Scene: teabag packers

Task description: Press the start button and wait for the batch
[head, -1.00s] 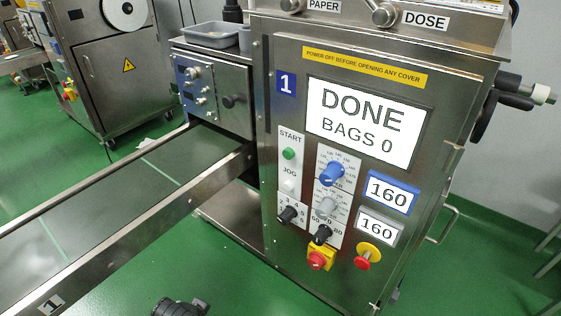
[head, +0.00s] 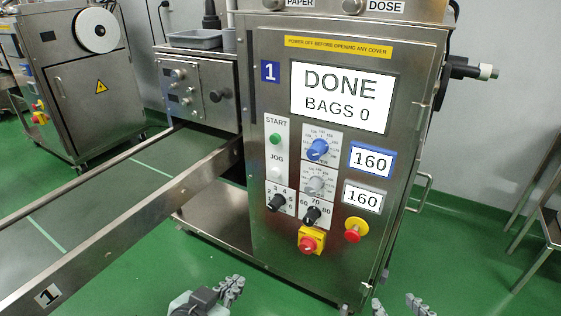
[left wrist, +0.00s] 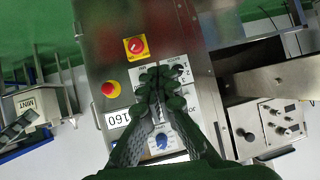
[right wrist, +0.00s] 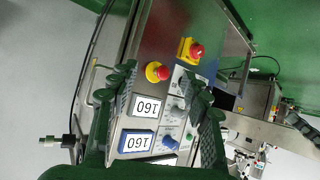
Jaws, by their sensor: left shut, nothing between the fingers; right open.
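The machine's front panel (head: 325,250) carries a green START button (head: 275,139) under its label, above the white JOG button (head: 276,167). The START button also shows small in the right wrist view (right wrist: 189,137). The screen (head: 340,97) reads DONE, BAGS 0. My left gripper (head: 237,283) is low in the head view, below the panel and apart from it. It is shut and empty, and its fingers (left wrist: 160,75) cover part of the panel in the left wrist view. My right gripper (head: 400,305) is open and empty at the bottom edge, right of the left one.
A conveyor (head: 95,200) with a metal rail runs left from the machine. Beside START are a blue dial (head: 317,149), black knobs, a red-and-yellow switch (head: 311,242) and a red stop button (head: 354,230). Green floor lies open in front. Another machine (head: 95,95) stands back left.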

